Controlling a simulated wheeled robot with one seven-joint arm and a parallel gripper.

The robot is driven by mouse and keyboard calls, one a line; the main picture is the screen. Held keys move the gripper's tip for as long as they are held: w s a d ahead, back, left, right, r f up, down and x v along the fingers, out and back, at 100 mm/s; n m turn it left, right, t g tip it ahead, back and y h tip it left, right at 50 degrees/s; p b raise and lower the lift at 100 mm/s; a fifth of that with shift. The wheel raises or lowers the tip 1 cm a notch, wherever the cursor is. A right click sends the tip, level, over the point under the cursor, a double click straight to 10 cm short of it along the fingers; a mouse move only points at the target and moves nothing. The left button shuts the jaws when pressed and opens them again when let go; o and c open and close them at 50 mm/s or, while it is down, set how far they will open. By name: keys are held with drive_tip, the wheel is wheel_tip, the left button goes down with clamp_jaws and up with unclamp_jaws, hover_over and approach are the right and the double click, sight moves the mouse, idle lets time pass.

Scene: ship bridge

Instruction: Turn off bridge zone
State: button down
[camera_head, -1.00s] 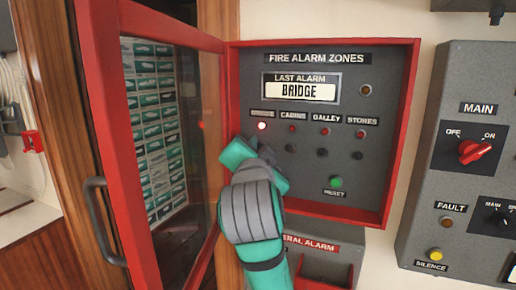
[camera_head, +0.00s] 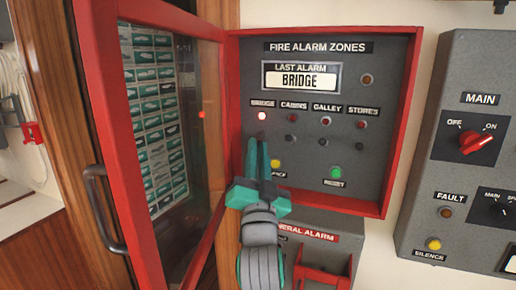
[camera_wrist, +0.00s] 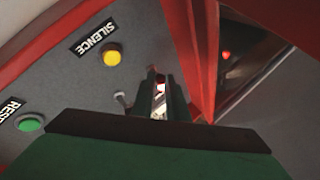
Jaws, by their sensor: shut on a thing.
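The grey fire alarm zones panel (camera_head: 320,190) is in a red-framed box. Its last alarm display (camera_head: 301,79) reads BRIDGE. The red bridge lamp (camera_head: 262,116) is lit. The bridge toggle switch (camera_head: 261,134) is below it, mostly hidden by my fingertips. My gripper (camera_head: 258,143) points up at the panel, its narrow fingers shut on that switch. In the wrist view the fingers (camera_wrist: 158,82) meet close to the panel, with a bright spot between them. Whether the switch is up or down I cannot tell. The cabins toggle (camera_head: 291,139) is just right of the fingers.
The red-framed glass door (camera_head: 105,130) stands open on the left, near the gripper. A yellow silence button (camera_head: 275,164) and a green reset button (camera_head: 336,172) are low on the panel. A grey box with a red main knob (camera_head: 477,143) is at right.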

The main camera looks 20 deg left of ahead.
drive_tip(key=shift+w+f+n+t+y, duration=0.2)
drive_tip(key=shift+f+n+t+y, duration=0.25)
drive_tip(key=shift+n+y, duration=0.2)
drive_tip(key=c, duration=1.7)
unclamp_jaws()
drive_tip(key=shift+c, duration=0.2)
drive_tip(key=v, duration=1.1)
drive_tip(key=shift+w, duration=0.1)
